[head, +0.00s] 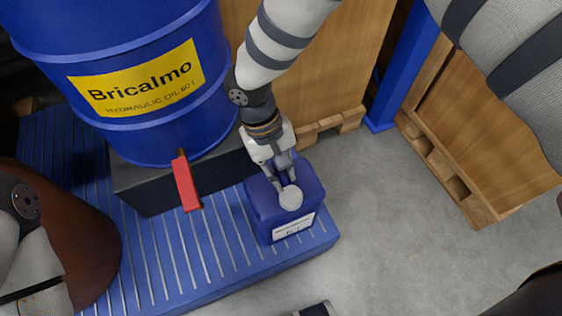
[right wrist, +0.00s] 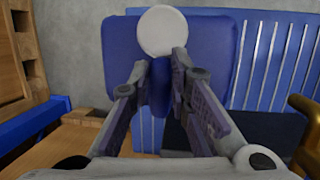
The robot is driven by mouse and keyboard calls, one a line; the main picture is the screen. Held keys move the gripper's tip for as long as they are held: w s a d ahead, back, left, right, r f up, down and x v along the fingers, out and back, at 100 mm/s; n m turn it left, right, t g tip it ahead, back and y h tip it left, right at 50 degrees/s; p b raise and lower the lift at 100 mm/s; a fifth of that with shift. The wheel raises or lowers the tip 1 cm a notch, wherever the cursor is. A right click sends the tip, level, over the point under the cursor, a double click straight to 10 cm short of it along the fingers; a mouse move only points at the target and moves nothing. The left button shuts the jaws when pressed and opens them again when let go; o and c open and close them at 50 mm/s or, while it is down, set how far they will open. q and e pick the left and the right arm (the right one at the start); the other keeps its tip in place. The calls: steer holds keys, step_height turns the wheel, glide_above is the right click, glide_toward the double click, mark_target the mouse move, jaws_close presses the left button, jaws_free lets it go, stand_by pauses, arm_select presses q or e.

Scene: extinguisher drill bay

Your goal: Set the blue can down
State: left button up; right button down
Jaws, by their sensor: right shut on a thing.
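The blue can (head: 263,205) has a white round cap and a white label on its front. It appears upright at the right front corner of the blue slatted platform (head: 290,252); I cannot tell whether its base touches the slats. My right gripper (head: 284,178) comes down from above and is shut on the can's handle, behind the cap. In the right wrist view the fingers (right wrist: 162,62) close on the blue handle, with the can (right wrist: 120,50) beyond them.
A large blue drum (head: 150,130) with a yellow label stands left of the can on a dark support. A red tap lever (head: 187,182) sticks out near it. Wooden crates (head: 490,110) and a blue post (head: 402,70) stand behind and right. Grey floor (head: 370,230) is clear at right.

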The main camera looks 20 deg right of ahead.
mark_target(283, 201)
steer(key=shift+w, duration=0.1)
steer(key=c, duration=1.5)
jaws_free()
